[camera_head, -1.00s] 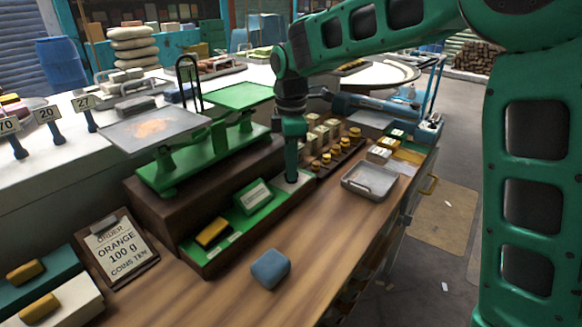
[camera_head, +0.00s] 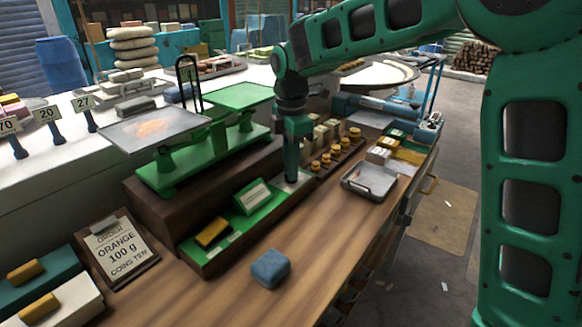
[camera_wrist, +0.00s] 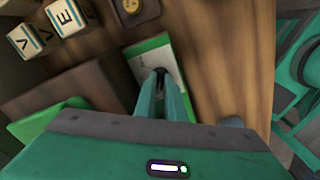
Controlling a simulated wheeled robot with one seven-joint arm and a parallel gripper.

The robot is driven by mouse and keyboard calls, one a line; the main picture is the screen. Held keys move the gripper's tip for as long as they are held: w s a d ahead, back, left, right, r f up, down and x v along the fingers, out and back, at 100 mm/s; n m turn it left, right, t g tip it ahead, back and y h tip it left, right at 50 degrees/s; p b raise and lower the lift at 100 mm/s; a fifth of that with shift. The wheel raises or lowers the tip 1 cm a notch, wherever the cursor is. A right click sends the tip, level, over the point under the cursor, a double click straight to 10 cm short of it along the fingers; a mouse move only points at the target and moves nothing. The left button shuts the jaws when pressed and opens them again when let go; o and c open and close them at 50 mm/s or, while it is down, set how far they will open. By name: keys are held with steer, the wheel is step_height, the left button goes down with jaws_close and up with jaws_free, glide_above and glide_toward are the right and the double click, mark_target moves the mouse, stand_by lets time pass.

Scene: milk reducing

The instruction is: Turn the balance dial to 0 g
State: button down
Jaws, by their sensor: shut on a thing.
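My gripper (camera_head: 291,181) points down at the right end of the green tray in front of the balance. Its fingertips (camera_wrist: 160,73) are shut on the small dark balance dial, mostly hidden between them. The dial sits on a white panel with a green edge (camera_wrist: 148,58); its marks cannot be read. The green balance (camera_head: 170,178) stands on a dark wooden base behind. Its left pan (camera_head: 125,139) holds orange powder, and its green right pan (camera_head: 246,96) looks empty.
A green tray (camera_head: 190,257) holds a yellow block and a sign. A blue block (camera_head: 270,268) and an order card (camera_head: 116,248) lie at the front. Brass weights (camera_head: 327,159), lettered blocks (camera_wrist: 67,14) and a metal tray (camera_head: 369,181) are to the right.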

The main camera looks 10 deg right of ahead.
steer(key=c, duration=1.9)
jaws_free()
steer(key=shift+w+d, duration=0.15)
steer(key=shift+w, duration=0.1)
steer(key=shift+o, duration=0.3)
steer(key=shift+s, duration=0.1)
step_height(320, 180, up, 11)
steer(key=shift+f, duration=0.1)
